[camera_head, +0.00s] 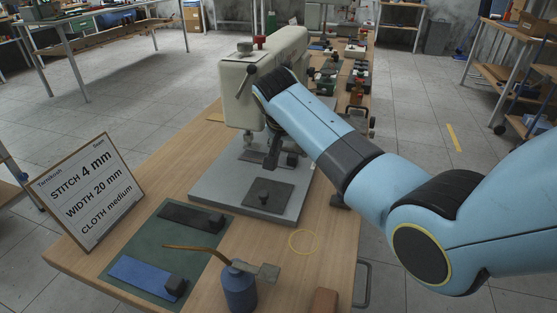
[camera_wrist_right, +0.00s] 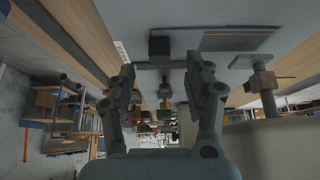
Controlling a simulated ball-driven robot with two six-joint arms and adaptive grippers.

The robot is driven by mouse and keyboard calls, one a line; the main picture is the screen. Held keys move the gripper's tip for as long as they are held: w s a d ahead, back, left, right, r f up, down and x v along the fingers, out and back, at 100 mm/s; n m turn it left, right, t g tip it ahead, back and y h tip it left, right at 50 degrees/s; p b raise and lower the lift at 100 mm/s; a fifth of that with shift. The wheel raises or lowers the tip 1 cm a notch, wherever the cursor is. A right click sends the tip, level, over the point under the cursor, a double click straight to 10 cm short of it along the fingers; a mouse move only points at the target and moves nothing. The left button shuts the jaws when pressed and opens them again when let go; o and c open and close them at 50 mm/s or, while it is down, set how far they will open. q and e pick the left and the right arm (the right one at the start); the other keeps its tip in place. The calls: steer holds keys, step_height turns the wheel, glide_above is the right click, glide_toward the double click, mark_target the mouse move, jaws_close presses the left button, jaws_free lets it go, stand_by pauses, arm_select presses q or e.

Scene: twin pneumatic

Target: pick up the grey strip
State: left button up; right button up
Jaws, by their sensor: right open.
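A flat grey strip (camera_wrist_right: 235,41) with a thin orange line along it lies on the pale machine bed in the right wrist view. A dark block (camera_wrist_right: 160,46) is at its left end there. In the head view, the strip (camera_head: 250,156) is partly hidden by my right gripper (camera_head: 271,155), which is over the bed beside the sewing machine (camera_head: 245,93). In the wrist view, the right gripper (camera_wrist_right: 166,80) is open with its fingers apart. The block shows beyond the gap between them, and I see no contact. My left gripper is not in view.
A green mat (camera_head: 140,263) holds a black strip (camera_head: 190,217) and a blue strip (camera_head: 142,277), each with a dark block. A sign (camera_head: 88,190) stands left.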

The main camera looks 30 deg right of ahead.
mark_target(292, 155)
steer(key=x, duration=0.3)
steer(key=shift+f, duration=0.15)
steer(key=c, duration=1)
jaws_close()
